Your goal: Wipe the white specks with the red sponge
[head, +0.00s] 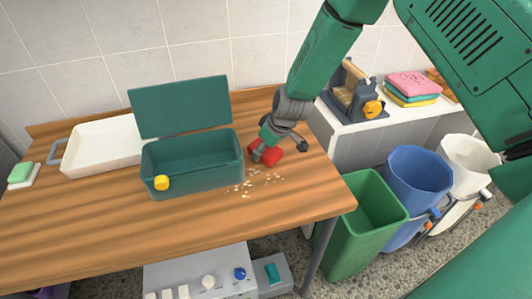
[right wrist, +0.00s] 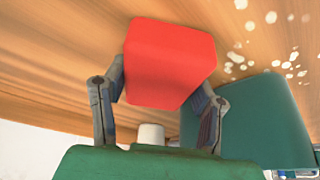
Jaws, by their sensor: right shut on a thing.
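The red sponge (head: 269,154) is held in my right gripper (head: 262,146) over the wooden table, just behind the white specks. In the right wrist view the sponge (right wrist: 168,62) sits between both fingers of my right gripper (right wrist: 160,95), which is shut on it. The white specks (head: 247,186) lie scattered on the table to the right of the green box. They also show in the right wrist view (right wrist: 271,18), to the right of the sponge. Whether the sponge touches the table I cannot tell. My left gripper is not in view.
An open green box (head: 192,170) with a raised lid and yellow latch stands left of the specks. A white tray (head: 100,153) is farther left. The wooden table (head: 90,235) ends at the right, above a green bin (head: 350,238). The table front is clear.

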